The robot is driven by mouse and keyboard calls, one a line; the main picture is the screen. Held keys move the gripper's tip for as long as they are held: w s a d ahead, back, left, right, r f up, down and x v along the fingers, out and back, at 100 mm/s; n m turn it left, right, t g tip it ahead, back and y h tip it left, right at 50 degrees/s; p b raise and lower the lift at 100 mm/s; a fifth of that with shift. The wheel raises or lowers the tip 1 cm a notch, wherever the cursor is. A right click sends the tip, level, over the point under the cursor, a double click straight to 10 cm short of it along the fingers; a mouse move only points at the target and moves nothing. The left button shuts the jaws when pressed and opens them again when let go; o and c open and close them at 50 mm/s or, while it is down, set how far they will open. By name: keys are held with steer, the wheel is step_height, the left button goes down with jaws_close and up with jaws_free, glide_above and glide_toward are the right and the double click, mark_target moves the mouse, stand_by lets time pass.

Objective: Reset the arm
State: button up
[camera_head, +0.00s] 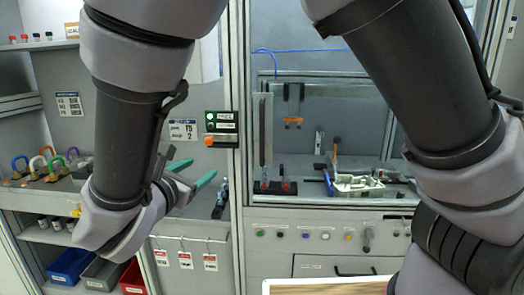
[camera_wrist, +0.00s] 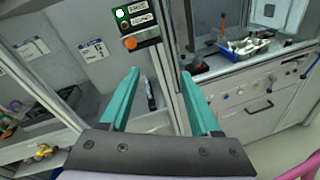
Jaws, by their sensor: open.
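My gripper (camera_head: 191,172) has two teal fingers and shows left of the middle in the head view, in front of the shelf unit. In the wrist view my gripper (camera_wrist: 158,78) is open, with its fingers apart and nothing between them. My arm bends across the upper part of the head view and hides parts of the workstation behind it.
A green and orange button box (camera_head: 221,128) is on the upright post behind my gripper. A machine bay holds a pale tray of parts (camera_head: 358,184). Coloured padlocks (camera_head: 41,164) stand on the left shelf, with blue (camera_head: 70,265) and red bins below. A light wooden surface (camera_head: 330,287) shows at the bottom.

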steer(key=w+d+r+m+g+h, duration=0.15)
steer(key=w+d+m+g, duration=0.4)
steer(key=d, duration=0.75)
steer(key=w+d+r+m+g, duration=0.2)
steer(key=d+m+g, duration=0.5)
steer(key=d+m, duration=0.45)
steer(key=s+d+r+m+t+y, duration=0.1)
steer(key=s+d+r+m+y, duration=0.2)
steer(key=d+r+m, duration=0.3)
steer(key=s+d+r+m+t+y, duration=0.2)
steer(key=s+d+r+m+y, duration=0.1)
steer(key=d+r+m, duration=0.3)
steer(key=d+m+y, duration=0.1)
steer(key=d+m, duration=0.1)
steer(key=m, duration=0.2)
steer(key=shift+s+d+r, duration=0.15)
steer(key=shift+s+d, duration=0.05)
steer(key=shift+s, duration=0.2)
steer(key=shift+t+y, duration=0.25)
